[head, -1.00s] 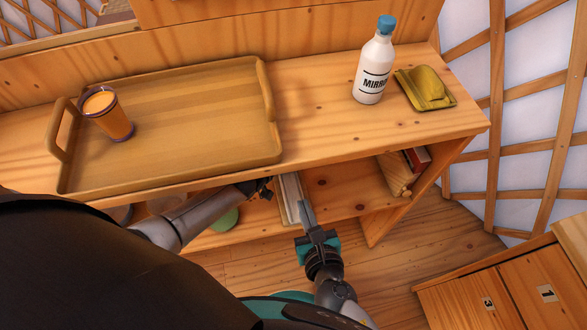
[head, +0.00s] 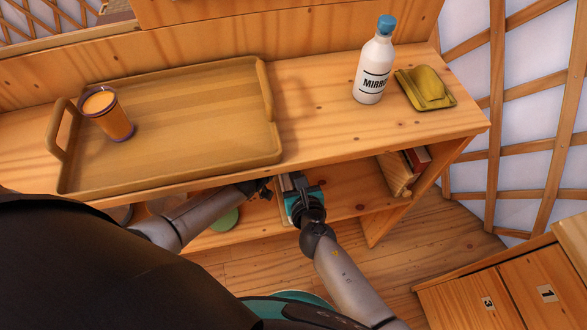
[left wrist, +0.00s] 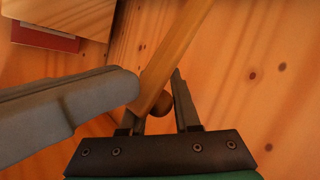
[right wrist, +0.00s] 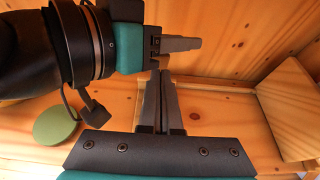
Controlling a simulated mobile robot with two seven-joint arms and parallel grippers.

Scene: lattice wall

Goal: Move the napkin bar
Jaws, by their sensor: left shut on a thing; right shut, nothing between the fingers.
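The bar (left wrist: 178,55) is a slim wooden rod with a round brown knob (left wrist: 162,103) beside it, in the left wrist view. My left gripper (left wrist: 158,103) is shut on the bar, its fingers either side of it. In the head view, the left gripper (head: 265,187) is under the tabletop's front edge; the bar cannot be made out there. My right gripper (right wrist: 160,88) is shut and empty, close beside the left gripper (right wrist: 182,43). In the head view, the right gripper (head: 293,183) reaches into the shelf and covers most of the pale stack there.
A tray (head: 200,105) with an orange drink (head: 107,115), a white bottle (head: 372,75) and a yellow dish (head: 425,88) stand on top. A wooden block (head: 395,177) and red book (head: 418,158) are right on the shelf. A green disc (right wrist: 57,125) lies left.

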